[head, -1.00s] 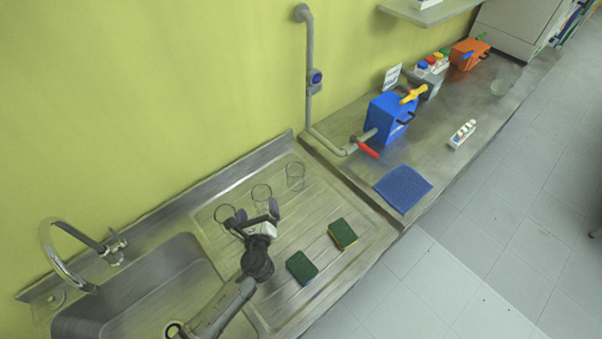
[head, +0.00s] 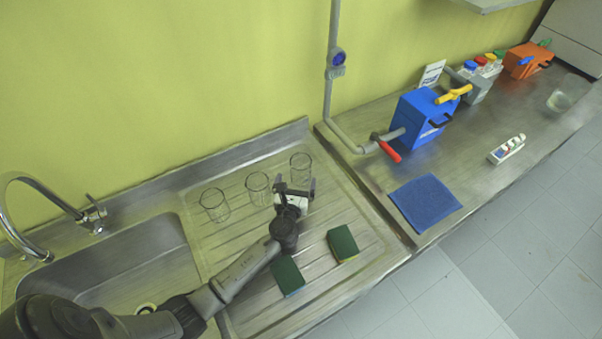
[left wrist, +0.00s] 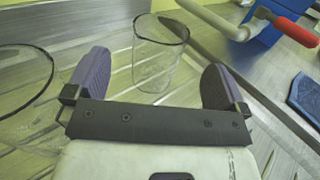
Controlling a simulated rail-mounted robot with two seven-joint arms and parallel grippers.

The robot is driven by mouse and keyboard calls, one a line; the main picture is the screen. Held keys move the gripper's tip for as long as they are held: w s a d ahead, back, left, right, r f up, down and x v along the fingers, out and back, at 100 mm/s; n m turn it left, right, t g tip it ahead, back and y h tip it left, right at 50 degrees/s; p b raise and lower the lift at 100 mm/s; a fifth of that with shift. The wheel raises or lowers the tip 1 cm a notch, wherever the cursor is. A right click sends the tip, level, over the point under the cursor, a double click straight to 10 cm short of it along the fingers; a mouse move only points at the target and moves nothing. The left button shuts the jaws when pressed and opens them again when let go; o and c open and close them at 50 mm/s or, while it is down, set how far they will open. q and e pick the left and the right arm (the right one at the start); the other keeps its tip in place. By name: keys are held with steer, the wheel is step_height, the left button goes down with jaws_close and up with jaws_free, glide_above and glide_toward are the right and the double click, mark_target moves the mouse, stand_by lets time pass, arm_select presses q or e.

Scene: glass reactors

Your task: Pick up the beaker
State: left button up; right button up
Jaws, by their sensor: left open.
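Three clear glass beakers stand in a row on the ribbed steel drainboard: a left one (head: 214,205), a middle one (head: 258,189) and a right one (head: 301,167). My left gripper (head: 294,187) is open just in front of the right beaker. In the left wrist view, that right beaker (left wrist: 159,55) stands upright beyond and between my spread fingers (left wrist: 153,85), with nothing held. Part of another beaker (left wrist: 20,80) shows at the left edge there. My right gripper is not in view.
Two green sponges (head: 287,276) (head: 342,243) lie on the drainboard in front. The sink (head: 110,275) and tap (head: 45,190) are at left. A blue cloth (head: 425,202), blue box (head: 422,115) and red-handled pipe valve (head: 390,151) are at right.

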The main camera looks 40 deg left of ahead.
mark_target(299, 173)
arm_select(q)
steer(key=shift+x, duration=1.1)
steer(key=shift+w+a+f+b, duration=0.2)
steer(key=shift+w+b, duration=0.2)
steer(key=shift+b, duration=0.15)
steer(key=b+x, duration=0.1)
steer(key=x, duration=0.2)
steer(key=shift+w+f+b, duration=0.1)
steer(key=shift+w+b, duration=0.1)
steer(key=shift+b, duration=0.15)
steer(key=shift+w+a, duration=0.3)
steer(key=shift+w, duration=0.2)
steer(key=c, duration=1)
